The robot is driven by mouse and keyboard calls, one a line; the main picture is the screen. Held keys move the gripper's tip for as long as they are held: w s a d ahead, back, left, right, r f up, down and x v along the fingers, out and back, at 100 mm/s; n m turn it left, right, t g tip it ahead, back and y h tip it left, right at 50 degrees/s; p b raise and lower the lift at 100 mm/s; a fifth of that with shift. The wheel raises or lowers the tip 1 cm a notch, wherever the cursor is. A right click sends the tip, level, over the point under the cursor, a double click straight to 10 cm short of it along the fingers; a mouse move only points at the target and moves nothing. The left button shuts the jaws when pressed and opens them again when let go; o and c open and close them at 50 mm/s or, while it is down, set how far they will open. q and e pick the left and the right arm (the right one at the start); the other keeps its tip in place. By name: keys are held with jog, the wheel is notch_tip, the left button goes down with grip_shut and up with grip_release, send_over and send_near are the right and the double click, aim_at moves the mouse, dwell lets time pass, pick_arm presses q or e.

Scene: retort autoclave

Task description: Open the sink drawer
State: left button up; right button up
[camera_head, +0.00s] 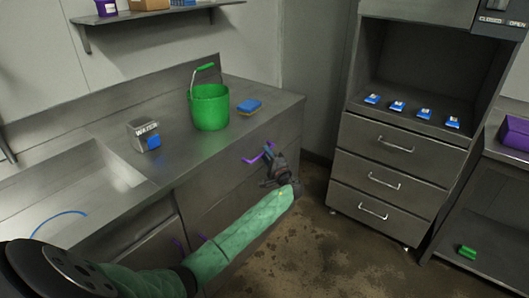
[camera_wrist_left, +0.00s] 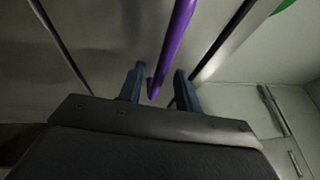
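The sink counter's upper drawer (camera_head: 228,182) has a purple bar handle (camera_head: 250,159) and looks shut. My left gripper (camera_head: 267,153) is at this handle, its arm in a green sleeve reaching in from the lower left. In the left wrist view, the purple handle (camera_wrist_left: 175,42) runs down between the two blue-grey fingers (camera_wrist_left: 158,88). The fingers are apart, with a gap beside the handle, so the gripper is open around or just short of it; contact is not clear. My right gripper is in neither view.
The sink basin (camera_head: 85,180) is at left. A steel cabinet with drawers (camera_head: 383,180) stands at right. Brown floor (camera_head: 325,245) lies open between.

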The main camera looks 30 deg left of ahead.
pick_arm(q)
jog(key=shift+x, duration=0.9)
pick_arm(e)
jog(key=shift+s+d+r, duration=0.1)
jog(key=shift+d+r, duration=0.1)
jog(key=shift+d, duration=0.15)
pick_arm(q)
grip_shut()
